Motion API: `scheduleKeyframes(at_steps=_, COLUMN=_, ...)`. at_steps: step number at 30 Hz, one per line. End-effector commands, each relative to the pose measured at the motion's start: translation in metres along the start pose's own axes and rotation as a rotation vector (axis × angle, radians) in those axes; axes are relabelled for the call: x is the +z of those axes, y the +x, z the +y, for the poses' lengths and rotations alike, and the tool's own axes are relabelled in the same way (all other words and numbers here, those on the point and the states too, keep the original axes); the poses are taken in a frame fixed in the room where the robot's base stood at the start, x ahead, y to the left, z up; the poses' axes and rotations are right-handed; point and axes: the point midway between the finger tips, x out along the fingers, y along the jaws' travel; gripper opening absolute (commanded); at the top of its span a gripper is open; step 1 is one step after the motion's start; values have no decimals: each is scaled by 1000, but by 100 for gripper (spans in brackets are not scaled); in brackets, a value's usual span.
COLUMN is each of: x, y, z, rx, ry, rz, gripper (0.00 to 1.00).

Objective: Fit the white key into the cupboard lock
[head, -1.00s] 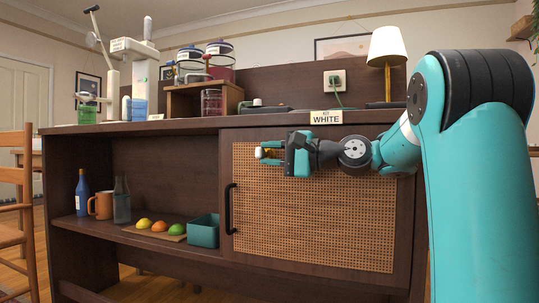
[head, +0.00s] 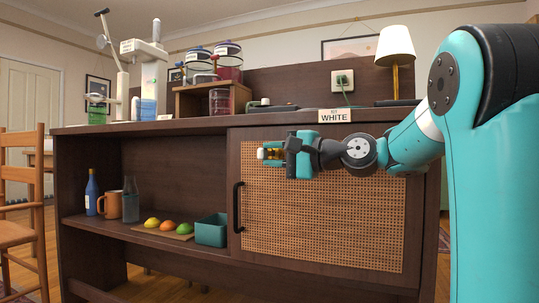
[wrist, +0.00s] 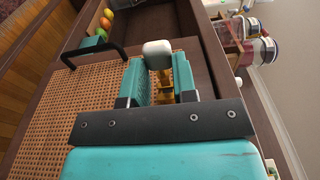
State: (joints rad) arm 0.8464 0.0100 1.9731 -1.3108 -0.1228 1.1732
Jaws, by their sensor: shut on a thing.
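My gripper (head: 274,154) is shut on the white key in front of the upper part of the cupboard door. The key's white end (head: 261,153) sticks out past the fingertips, and its brass part lies between them. The wrist view shows the white end (wrist: 157,53) and the brass part (wrist: 163,88) between the teal fingers. The cupboard door (head: 320,215) is shut, with a woven cane panel and a black handle (head: 238,207) at its left. A label (head: 334,116) reading "WHITE" sits on the top edge above. I cannot make out the lock in either view.
Left of the door, an open shelf holds a blue bottle (head: 91,194), an orange mug (head: 112,206), a glass bottle (head: 131,199), several fruits and a teal box (head: 211,231). Jars, a lamp (head: 395,47) and lab-like gear stand on top. A chair (head: 22,195) stands at far left.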

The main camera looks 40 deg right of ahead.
Motion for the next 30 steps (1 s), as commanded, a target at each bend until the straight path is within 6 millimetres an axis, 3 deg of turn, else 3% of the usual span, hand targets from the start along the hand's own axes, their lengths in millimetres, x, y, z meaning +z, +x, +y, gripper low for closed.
scheduleKeyframes(at_steps=30, x=-17, y=0, z=-1, rx=3, ry=1, rz=5, gripper=0)
